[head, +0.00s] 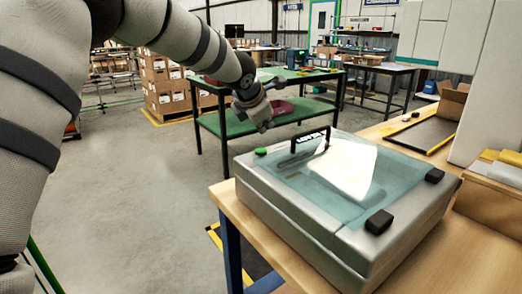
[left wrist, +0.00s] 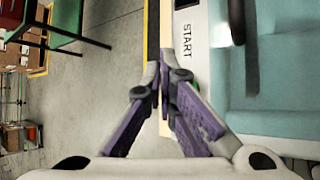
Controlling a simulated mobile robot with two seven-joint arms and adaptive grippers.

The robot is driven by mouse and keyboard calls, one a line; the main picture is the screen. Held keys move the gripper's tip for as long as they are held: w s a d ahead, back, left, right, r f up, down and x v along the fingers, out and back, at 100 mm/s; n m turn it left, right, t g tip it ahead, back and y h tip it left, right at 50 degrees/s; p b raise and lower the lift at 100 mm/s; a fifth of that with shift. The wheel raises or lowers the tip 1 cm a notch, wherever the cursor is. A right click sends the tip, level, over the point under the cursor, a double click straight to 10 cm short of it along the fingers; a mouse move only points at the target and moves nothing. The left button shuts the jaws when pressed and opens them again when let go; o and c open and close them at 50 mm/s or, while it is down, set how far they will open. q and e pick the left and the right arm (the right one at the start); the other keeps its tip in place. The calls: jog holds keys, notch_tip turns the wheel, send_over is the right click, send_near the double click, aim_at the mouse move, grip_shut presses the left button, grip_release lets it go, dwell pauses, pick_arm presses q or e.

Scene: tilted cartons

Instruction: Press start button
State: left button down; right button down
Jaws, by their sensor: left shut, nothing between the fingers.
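A grey box-shaped machine (head: 290,222) with a clear teal lid (head: 330,195) sits on a wooden table. A round green button (head: 261,152) is on its far left corner. A black handle (head: 310,140) stands at the lid's far edge. My left gripper (head: 262,126) is shut and empty, above the button and apart from it. In the left wrist view the shut fingertips (left wrist: 163,68) are beside the machine's edge, near a START label (left wrist: 187,40). My right gripper is not in view.
The wooden table (head: 450,235) bears the machine, with a dark tray (head: 425,134) and cardboard boxes (head: 495,190) at the right. A green workbench (head: 285,78) stands behind my left gripper. The floor to the left of the machine is clear.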

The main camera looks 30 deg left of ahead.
aim_at(263, 150)
pick_arm(q)
jog(key=shift+f, duration=1.6)
jog(key=shift+f, duration=0.2)
jog(key=shift+f, duration=0.25)
jog(key=shift+f, duration=0.5)
dwell(0.8)
jog(key=shift+r, duration=0.9)
jog(key=shift+r, duration=2.55)
